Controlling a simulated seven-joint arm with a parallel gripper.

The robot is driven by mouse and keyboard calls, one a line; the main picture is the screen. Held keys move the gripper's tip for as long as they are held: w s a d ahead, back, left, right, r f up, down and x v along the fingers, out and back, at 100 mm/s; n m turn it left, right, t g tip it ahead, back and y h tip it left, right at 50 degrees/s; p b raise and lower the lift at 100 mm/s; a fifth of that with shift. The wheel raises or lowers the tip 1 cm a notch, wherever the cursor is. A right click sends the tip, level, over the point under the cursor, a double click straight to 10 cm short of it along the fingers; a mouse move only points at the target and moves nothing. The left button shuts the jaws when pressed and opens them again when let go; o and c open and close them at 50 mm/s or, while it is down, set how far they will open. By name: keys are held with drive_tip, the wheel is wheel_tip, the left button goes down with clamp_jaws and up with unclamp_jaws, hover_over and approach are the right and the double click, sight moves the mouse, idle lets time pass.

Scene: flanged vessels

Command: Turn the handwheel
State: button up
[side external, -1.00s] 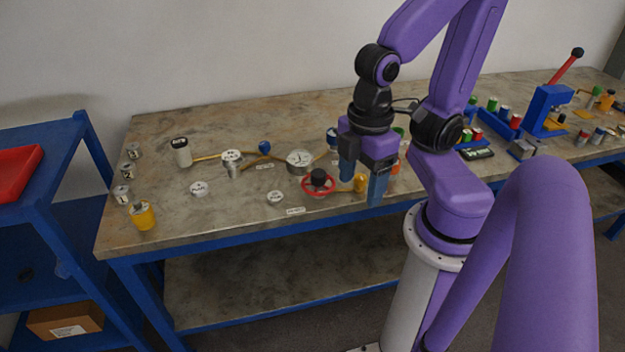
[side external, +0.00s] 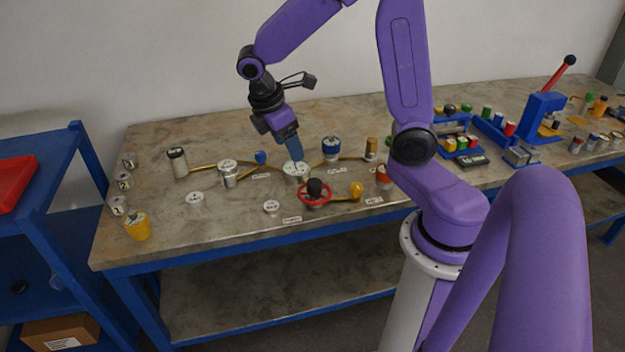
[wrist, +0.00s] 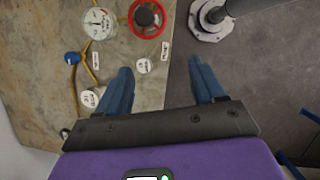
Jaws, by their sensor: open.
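The handwheel (side external: 327,199) is a red ring around a black hub, low on the bench near its front edge. In the wrist view the handwheel (wrist: 133,19) lies at the top, beyond my fingertips and slightly left of their middle. My gripper (side external: 293,160) has blue fingers and is tilted, above and behind the wheel to its upper left. In the wrist view my gripper (wrist: 160,66) has its fingers wide apart with nothing between them. It does not touch the wheel.
A round dial gauge (side external: 295,170) stands just behind the wheel, by my fingertips. A yellow knob (side external: 356,189) is to its right, a white disc (side external: 271,207) to its left. Several vessels and pipes spread around.

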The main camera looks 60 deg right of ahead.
sight(314, 182)
drive_tip(key=shift+g, duration=0.4)
drive_tip(key=d+x, duration=0.1)
drive_tip(key=x, duration=0.5)
drive_tip(key=w+d+x, duration=0.1)
drive_tip(key=x, duration=0.5)
drive_tip(key=w+d+x, duration=0.1)
drive_tip(key=x, duration=0.6)
drive_tip(key=shift+w+d+r, duration=0.25)
drive_tip(key=shift+d+r, duration=0.15)
drive_tip(key=c, duration=1)
